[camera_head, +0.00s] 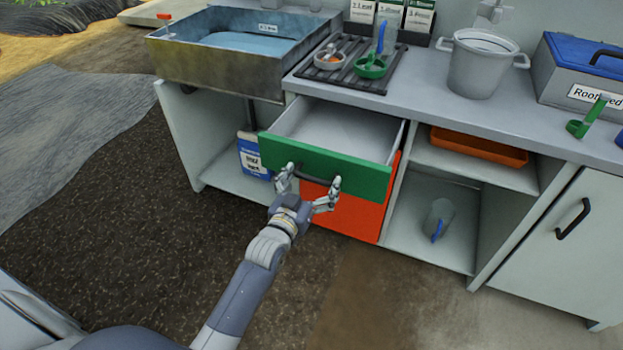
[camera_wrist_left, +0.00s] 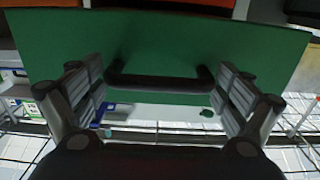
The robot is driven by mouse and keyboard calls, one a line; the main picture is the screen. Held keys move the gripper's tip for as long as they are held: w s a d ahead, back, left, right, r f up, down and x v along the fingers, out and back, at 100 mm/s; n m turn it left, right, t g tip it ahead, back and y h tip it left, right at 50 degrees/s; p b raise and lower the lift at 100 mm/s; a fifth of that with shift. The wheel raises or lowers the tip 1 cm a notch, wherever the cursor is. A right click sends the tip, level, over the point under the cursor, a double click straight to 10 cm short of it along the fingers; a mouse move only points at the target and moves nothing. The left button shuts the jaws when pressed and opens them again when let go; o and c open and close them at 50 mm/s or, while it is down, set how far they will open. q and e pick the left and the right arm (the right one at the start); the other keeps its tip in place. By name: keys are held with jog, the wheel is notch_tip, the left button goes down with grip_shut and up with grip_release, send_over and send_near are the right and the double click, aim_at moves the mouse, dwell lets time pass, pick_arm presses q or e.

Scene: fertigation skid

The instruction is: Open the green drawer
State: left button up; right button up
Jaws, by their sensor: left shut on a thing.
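The green drawer (camera_head: 330,168) stands pulled out of the grey bench, and its pale inside (camera_head: 335,130) looks empty. Its dark bar handle (camera_wrist_left: 160,82) crosses the green front in the left wrist view. My left gripper (camera_head: 313,177) is at the drawer front, with one finger at each end of the handle, shut on it. The fingers partly hide the handle in the head view. My right gripper is in neither view.
A red-orange drawer (camera_head: 350,215) sits shut below the green one. Open shelves hold an orange tray (camera_head: 478,147) and a clear jug (camera_head: 438,218). A metal sink (camera_head: 215,70) is at the left. The dark floor in front of the bench is clear.

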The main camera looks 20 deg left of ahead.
pick_arm(q)
jog(key=shift+r, duration=0.3)
jog(key=o, duration=1.2)
jog(key=s, duration=1.2)
jog(key=shift+a+f, duration=0.2)
jog(key=shift+f, duration=0.05)
